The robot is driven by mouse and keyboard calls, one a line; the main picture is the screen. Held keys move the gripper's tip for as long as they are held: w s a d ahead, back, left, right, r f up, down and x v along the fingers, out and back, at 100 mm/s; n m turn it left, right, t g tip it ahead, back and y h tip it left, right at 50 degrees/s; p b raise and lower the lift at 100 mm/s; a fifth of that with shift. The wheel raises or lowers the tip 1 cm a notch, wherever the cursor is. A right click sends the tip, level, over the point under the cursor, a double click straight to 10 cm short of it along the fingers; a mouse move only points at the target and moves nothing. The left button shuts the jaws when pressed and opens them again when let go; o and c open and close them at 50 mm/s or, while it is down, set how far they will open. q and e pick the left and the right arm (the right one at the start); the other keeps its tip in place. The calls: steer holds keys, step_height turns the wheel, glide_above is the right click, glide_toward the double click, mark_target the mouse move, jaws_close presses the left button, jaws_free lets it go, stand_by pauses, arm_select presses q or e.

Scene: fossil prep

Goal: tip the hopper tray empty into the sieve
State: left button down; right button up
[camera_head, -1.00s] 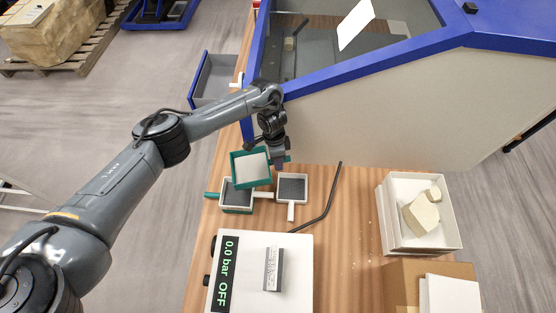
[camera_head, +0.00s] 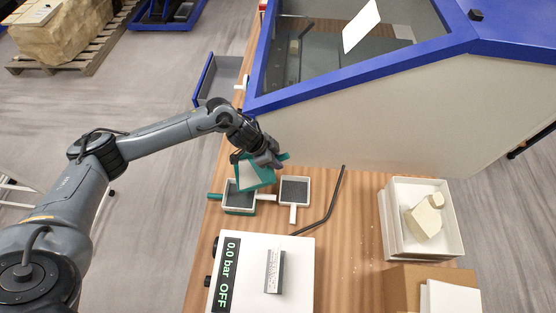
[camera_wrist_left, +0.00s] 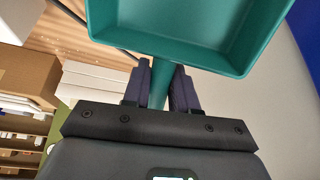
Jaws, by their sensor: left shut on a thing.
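My left gripper (camera_head: 275,161) is shut on the handle of the teal hopper tray (camera_head: 268,184). In the left wrist view the gripper (camera_wrist_left: 160,82) has the handle between its fingers, with the teal tray (camera_wrist_left: 190,52) beyond. In the head view the tray is tilted and shows a pale surface inside; whether material is left in it I cannot tell. It hangs above a square sieve (camera_head: 238,208) with pale walls, a dark mesh and a teal handle at its left, and hides part of it. My right gripper is not in view.
A similar white-handled square pan (camera_head: 295,191) lies just right of the sieve. A black bent hose (camera_head: 331,207) and a white pressure box (camera_head: 247,250) reading "0.0 bar OFF" are nearby. The blue-framed cabinet (camera_head: 350,122) stands behind. A white tray with stones (camera_head: 391,214) is at right.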

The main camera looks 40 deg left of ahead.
arm_select(q)
steer(key=shift+s+a+r+t+h, duration=0.3)
steer(key=shift+s+r+t, duration=0.2)
steer(key=shift+r+t, duration=0.1)
steer(key=shift+s+a+r+t+h+b, duration=0.2)
steer(key=shift+s+r+t+h+b, duration=0.1)
steer(key=shift+s+r+t+b, duration=0.25)
steer(key=s+a+m+t+h+b, duration=0.1)
steer(key=s+a+t+h+b, duration=0.1)
steer(key=s+t, duration=0.3)
steer(key=s+a+r+m+t+h+b, duration=0.1)
steer(key=s+a+t+h+b, duration=0.2)
steer(key=s, duration=0.7)
steer(key=a+t+h, duration=0.1)
steer(key=a+t, duration=0.1)
steer(key=t, duration=0.1)
steer(key=shift+s+h, duration=0.3)
steer(key=shift+s, duration=0.05)
stand_by(0.4)
steer(key=shift+s+r, duration=0.1)
stand_by(0.9)
